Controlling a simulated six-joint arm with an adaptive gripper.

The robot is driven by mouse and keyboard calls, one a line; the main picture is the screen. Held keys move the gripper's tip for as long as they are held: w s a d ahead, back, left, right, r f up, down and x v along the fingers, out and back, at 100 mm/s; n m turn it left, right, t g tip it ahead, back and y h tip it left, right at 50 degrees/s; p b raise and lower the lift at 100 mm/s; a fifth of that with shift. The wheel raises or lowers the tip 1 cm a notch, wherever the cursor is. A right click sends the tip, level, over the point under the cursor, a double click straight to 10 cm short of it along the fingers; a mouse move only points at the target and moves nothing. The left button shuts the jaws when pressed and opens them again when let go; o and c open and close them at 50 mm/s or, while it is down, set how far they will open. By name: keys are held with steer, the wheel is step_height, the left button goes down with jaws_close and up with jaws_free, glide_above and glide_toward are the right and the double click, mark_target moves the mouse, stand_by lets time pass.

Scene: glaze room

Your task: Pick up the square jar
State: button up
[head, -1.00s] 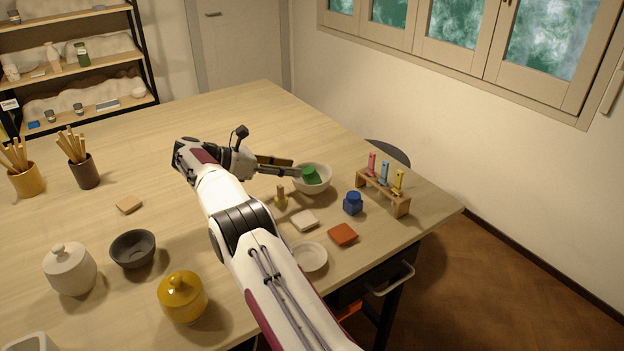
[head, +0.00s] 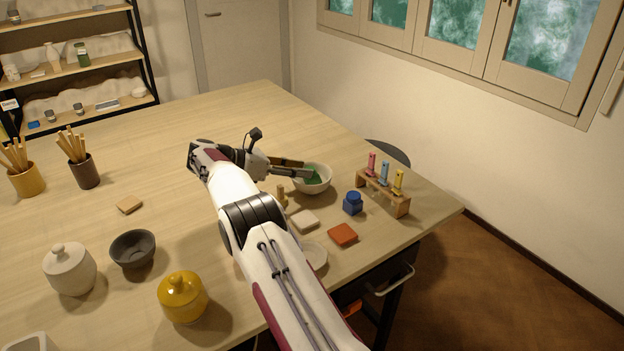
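A small blue jar (head: 353,203) with a squarish body and a round lid stands upright on the table, right of the white bowl. A green object (head: 315,178) sits inside the white bowl (head: 325,187); my gripper partly hides it, so its full shape is unclear. My gripper (head: 307,168) is at the bowl's left rim, its two fingers apart and pointing right over the bowl. One fingertip overlaps the green object in the picture; I cannot tell whether they touch. The blue jar is apart from my gripper.
A wooden rack (head: 385,193) with pink, blue and yellow pieces stands near the right edge. A brass-coloured piece (head: 283,196), a pale tile (head: 304,220), an orange tile (head: 342,234) and a white dish (head: 315,257) lie nearby. A yellow jar (head: 183,297) stands front left.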

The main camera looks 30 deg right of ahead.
steer(key=shift+x, duration=2.15)
jaws_close()
steer(key=shift+r, duration=5.05)
